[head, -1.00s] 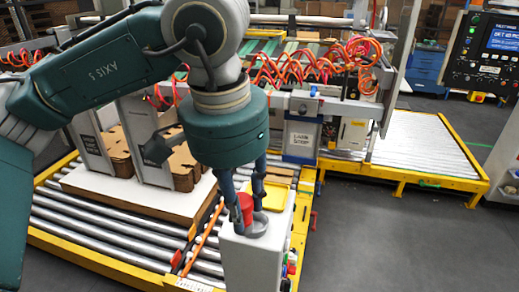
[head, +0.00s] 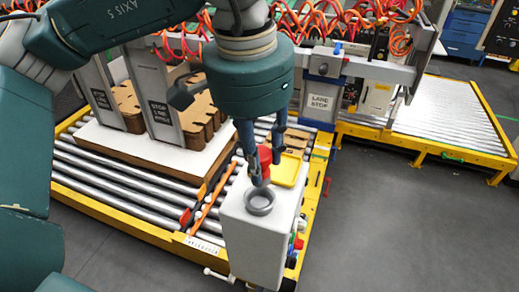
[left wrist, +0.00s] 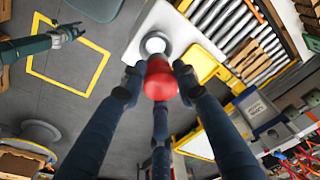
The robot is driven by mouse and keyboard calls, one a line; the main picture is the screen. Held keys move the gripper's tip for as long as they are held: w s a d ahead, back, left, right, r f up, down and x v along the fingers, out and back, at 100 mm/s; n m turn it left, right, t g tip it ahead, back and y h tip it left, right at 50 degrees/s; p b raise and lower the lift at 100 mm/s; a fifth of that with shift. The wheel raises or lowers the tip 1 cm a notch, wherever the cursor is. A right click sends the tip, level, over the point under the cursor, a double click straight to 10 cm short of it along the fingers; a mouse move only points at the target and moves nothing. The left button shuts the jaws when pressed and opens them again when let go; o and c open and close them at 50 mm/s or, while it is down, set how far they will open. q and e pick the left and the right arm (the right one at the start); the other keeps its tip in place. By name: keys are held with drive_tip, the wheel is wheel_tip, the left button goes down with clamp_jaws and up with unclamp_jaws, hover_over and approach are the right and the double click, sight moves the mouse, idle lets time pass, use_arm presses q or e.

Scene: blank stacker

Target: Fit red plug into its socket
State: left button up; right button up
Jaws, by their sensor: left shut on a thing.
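My left gripper (head: 262,172) is shut on the red plug (head: 264,157), a small red cylinder. It holds the plug above the white pedestal, behind the socket in the head view. The socket (head: 260,203) is a round grey ring on the pedestal top, and it looks empty. In the left wrist view the plug (left wrist: 160,80) sits between the fingers, and the socket (left wrist: 155,43) shows just beyond it, apart in the picture. My right gripper (left wrist: 70,34) shows small at the left of that view, away from the pedestal; its jaws are too small to judge.
The white pedestal (head: 250,250) also bears a yellow tray (head: 288,170) behind the socket. A roller conveyor (head: 110,190) with a white board and brown stacks lies to the left. Orange hoses hang behind. The grey floor to the right is open.

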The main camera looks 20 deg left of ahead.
use_arm(q)
wheel_tip(320, 180, down, 2)
drive_tip(key=shift+w+f+b, duration=0.1)
drive_tip(key=shift+f+b, duration=0.15)
drive_tip(key=shift+b, duration=0.4)
drive_tip(key=shift+f+b, duration=0.8)
drive_tip(key=shift+f, duration=0.2)
use_arm(e)
drive_tip(key=f, duration=0.1)
drive_tip(key=w+f, duration=0.1)
drive_tip(key=f, duration=0.1)
drive_tip(key=shift+w+a+f, duration=0.25)
drive_tip(key=shift+w+a, duration=0.05)
drive_tip(key=shift+a, duration=0.1)
use_arm(q)
drive_tip(key=shift+f+b, duration=0.25)
drive_tip(key=shift+b, duration=0.15)
use_arm(e)
drive_tip(key=shift+w+d+f, duration=0.1)
drive_tip(key=shift+w+f, duration=0.15)
drive_tip(key=shift+w, duration=0.05)
use_arm(q)
drive_tip(key=shift+f+b, duration=0.4)
drive_tip(key=shift+f, duration=0.05)
use_arm(e)
drive_tip(key=shift+d+f, duration=0.15)
drive_tip(key=shift+f, duration=0.25)
